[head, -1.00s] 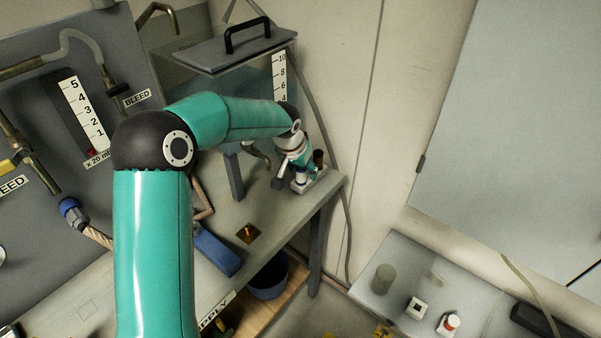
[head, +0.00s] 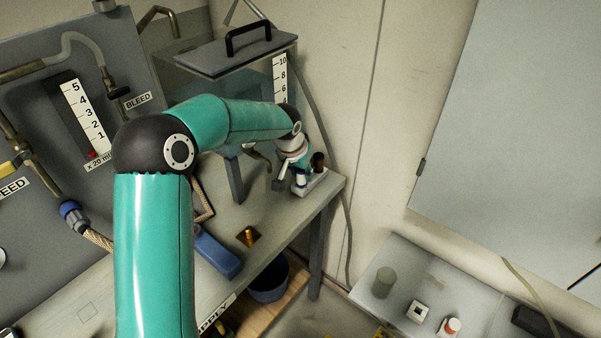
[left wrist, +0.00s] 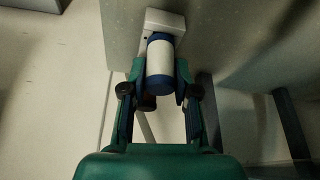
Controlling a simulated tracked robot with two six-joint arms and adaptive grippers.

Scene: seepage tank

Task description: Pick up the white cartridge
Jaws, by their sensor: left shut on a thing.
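The white cartridge (left wrist: 160,60), a white cylinder with blue ends, is in the left wrist view between the fingers of my left gripper (left wrist: 161,78). The gripper is shut on it. Behind the cartridge is a pale holder block (left wrist: 164,21), and the cartridge appears still at it; I cannot tell whether they touch. In the head view my left gripper (head: 293,181) is at the far right corner of the bench, beside the white holder (head: 316,183). The cartridge is mostly hidden there by the gripper. My right gripper is not in view.
A dark brown cylinder (head: 318,161) stands in the holder close to the gripper. The tank with a grey lid (head: 236,48) stands behind my arm. A hose (head: 348,240) hangs along the wall. A side table (head: 395,262) with small items is at lower right.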

